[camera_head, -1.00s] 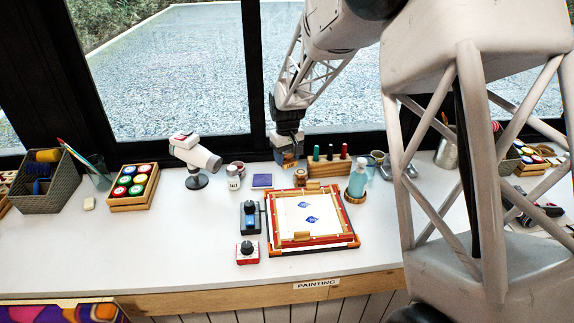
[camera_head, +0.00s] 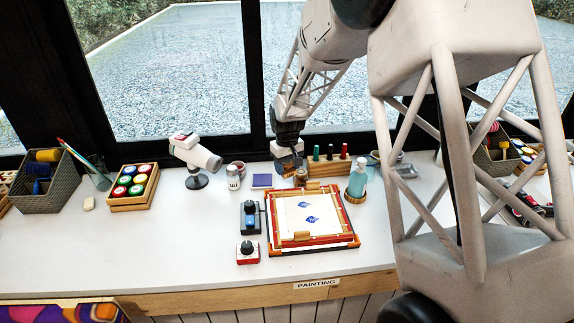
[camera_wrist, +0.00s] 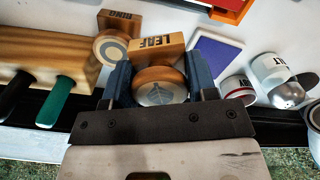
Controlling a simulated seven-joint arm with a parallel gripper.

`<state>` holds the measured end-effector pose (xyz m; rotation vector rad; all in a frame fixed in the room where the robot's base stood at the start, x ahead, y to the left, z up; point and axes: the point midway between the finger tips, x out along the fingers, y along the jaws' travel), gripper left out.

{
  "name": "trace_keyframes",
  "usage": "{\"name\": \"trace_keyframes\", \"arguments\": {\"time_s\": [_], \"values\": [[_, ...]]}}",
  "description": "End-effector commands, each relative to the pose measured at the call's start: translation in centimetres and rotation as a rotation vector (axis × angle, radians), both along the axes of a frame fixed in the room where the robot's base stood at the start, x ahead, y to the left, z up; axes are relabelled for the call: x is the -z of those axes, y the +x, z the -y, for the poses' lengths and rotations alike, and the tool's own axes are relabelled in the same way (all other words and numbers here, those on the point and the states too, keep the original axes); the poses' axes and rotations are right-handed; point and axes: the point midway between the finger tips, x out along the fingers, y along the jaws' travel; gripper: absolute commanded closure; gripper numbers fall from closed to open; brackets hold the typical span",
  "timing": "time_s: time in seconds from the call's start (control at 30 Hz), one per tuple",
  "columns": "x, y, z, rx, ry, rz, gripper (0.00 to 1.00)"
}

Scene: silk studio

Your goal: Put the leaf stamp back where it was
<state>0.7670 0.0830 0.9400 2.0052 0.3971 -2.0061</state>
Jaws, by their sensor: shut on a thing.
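The leaf stamp (camera_wrist: 158,82) is a wooden block marked LEAF with a round knob that bears a leaf design. My gripper (camera_wrist: 160,88) is shut on the knob, one blue-grey finger at each side. In the head view my gripper (camera_head: 287,166) is at the back of the counter, and the stamp is mostly hidden. I cannot tell whether its base touches the counter. The ring stamp (camera_wrist: 112,46), marked RING, stands beside it; it also shows in the head view (camera_head: 300,177).
A purple pad (camera_head: 262,181) and small jars (camera_head: 233,177) are to the left. In front lies a red-edged frame (camera_head: 270,240) with blue leaf prints. A teal bottle (camera_head: 357,180) stands right.

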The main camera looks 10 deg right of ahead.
Motion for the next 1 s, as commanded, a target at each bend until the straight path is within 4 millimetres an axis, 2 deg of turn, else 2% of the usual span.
{"name": "trace_keyframes", "arguments": {"time_s": [0.47,0.5,0.67,1.0], "values": [[0.77,0.02,-0.01,0.000,0.000,0.001,0.63],[0.78,0.01,0.00,0.000,0.000,0.001,0.46],[0.78,0.01,0.00,0.000,0.000,0.001,0.22],[0.66,0.02,-0.01,0.000,0.000,0.001,0.22]]}}
